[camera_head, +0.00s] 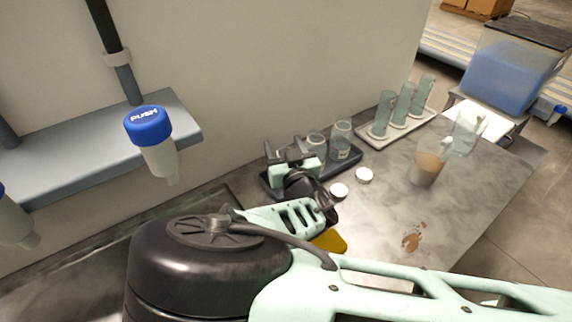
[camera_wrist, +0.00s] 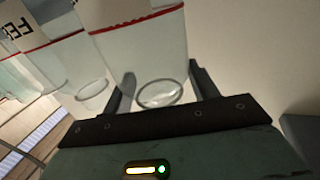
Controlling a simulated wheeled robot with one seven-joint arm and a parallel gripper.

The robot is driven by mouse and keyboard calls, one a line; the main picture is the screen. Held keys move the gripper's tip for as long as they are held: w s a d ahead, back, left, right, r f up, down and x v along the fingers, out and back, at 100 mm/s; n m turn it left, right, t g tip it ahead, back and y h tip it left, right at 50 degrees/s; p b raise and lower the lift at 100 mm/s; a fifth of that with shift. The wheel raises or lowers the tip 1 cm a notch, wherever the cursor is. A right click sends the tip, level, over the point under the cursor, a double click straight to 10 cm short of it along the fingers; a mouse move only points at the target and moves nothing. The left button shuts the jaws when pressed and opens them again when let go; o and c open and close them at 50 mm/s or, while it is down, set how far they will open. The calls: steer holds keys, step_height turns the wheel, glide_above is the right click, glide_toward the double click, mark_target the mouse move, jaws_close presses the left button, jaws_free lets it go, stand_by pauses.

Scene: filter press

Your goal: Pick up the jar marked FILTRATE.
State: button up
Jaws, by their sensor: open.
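My gripper (camera_head: 284,147) is open over the left end of a dark tray (camera_head: 352,160). In the wrist view its two fingers (camera_wrist: 160,72) stand on either side of a clear jar (camera_wrist: 160,92) with a white label and red line. I cannot tell whether they touch it. No word on that label is readable, and the gripper hides this jar in the head view. A jar beside it (camera_head: 316,146) and another jar (camera_head: 341,138) stand on the tray. In the wrist view one jar further left (camera_wrist: 45,55) shows the letters "FEE". The word FILTRATE is not visible.
Two white lids (camera_head: 339,190) lie in front of the tray. A cup of brown liquid (camera_head: 428,168) and a brown spill (camera_head: 413,238) are to the right. Cylinders (camera_head: 403,104) stand on a pale rack behind. A blue-capped PUSH dispenser (camera_head: 150,130) hangs at left.

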jaws_close()
